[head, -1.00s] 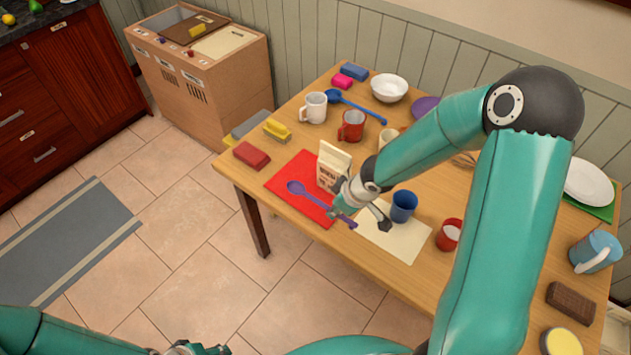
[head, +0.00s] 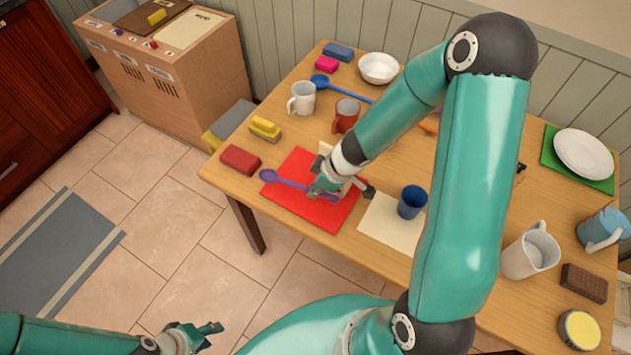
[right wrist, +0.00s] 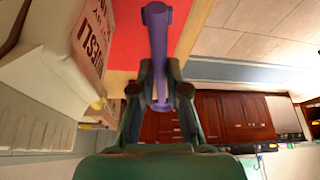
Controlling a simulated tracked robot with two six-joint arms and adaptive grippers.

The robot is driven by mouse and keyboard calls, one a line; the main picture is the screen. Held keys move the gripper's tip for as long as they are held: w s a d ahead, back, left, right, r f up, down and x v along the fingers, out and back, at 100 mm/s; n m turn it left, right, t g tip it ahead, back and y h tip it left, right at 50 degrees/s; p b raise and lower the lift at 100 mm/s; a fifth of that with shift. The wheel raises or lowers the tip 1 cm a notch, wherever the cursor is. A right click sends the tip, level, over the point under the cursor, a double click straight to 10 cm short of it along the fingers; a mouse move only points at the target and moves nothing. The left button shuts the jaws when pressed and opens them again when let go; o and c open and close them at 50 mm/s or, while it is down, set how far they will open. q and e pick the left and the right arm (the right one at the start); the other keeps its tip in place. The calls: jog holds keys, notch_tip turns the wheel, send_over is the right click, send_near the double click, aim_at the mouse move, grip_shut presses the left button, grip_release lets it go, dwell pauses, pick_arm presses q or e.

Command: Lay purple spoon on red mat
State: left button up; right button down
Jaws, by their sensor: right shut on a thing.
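The purple spoon (head: 290,182) is over the red mat (head: 287,212), its bowl toward the mat's left edge. My right gripper (head: 328,190) is shut on the spoon's handle, near the right part of the mat. I cannot tell whether the spoon touches the mat. In the right wrist view the spoon (right wrist: 157,45) runs up from between the fingers (right wrist: 160,95), with the red mat (right wrist: 122,30) behind it. My left gripper (head: 205,335) is open and empty, low at the left, away from the table.
A carton (right wrist: 55,70) stands close beside the right gripper, mostly hidden in the head view. A blue cup (head: 412,202) and a cream mat (head: 388,225) lie to the right. A red block (head: 240,159) and a yellow-topped thing (head: 265,129) are left of the mat.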

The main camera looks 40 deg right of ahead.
aim_at(315, 206)
jog(key=shift+s+d, duration=0.25)
jog(key=shift+d, duration=0.15)
jog(key=shift+f, duration=0.15)
notch_tip(315, 206, down, 8)
jog(key=b, duration=0.7)
jog(key=shift+r, duration=0.2)
jog(key=shift+b, duration=0.3)
jog(key=c, duration=0.9)
grip_release()
jog(key=shift+o, duration=0.2)
jog(key=o, duration=0.6)
